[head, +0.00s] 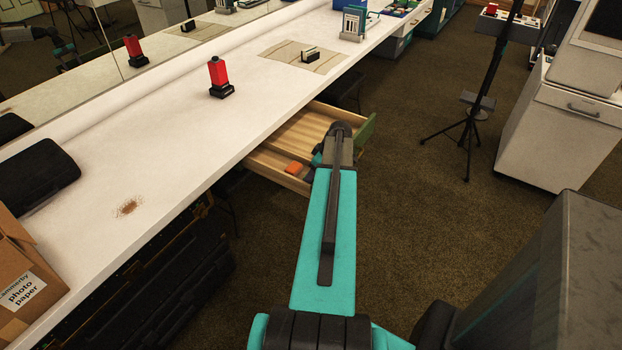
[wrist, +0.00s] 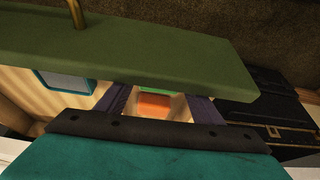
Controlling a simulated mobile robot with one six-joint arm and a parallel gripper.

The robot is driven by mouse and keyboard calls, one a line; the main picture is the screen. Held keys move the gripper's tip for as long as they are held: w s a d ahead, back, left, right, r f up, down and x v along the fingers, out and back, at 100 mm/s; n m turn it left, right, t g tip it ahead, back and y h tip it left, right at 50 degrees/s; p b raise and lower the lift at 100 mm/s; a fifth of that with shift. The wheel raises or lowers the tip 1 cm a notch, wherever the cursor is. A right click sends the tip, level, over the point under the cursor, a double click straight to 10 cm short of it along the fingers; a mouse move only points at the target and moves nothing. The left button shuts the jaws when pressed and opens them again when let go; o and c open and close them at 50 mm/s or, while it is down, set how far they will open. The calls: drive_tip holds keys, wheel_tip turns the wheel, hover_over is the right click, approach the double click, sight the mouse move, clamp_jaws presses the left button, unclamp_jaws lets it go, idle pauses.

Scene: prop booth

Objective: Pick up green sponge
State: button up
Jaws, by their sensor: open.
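In the wrist view a small green piece (wrist: 155,91), which may be the green sponge, shows between my fingers, partly cut off by the green drawer front. An orange block (wrist: 154,104) lies right beside it; I cannot tell whether they touch. My gripper (wrist: 160,95) is open, its two dark fingers on either side of this gap, with nothing held. In the head view the open wooden drawer (head: 302,133) has the orange block (head: 294,168) near its front left. My arm covers part of the drawer there, and I cannot make out the green piece.
The green drawer front (wrist: 150,48) with a brass handle (wrist: 77,14) stands close to my gripper. A blue-framed item (wrist: 66,81) lies left in the drawer. Black cases (wrist: 270,115) lie to the right.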

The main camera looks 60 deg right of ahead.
drive_tip(key=shift+c, duration=0.2)
drive_tip(key=c, duration=0.8)
drive_tip(key=shift+o, duration=0.2)
drive_tip(key=shift+r, duration=0.2)
wheel_tip(320, 180, up, 10)
drive_tip(key=b, duration=0.1)
drive_tip(key=shift+f+b, duration=0.15)
drive_tip(key=shift+b, duration=0.15)
idle(0.3)
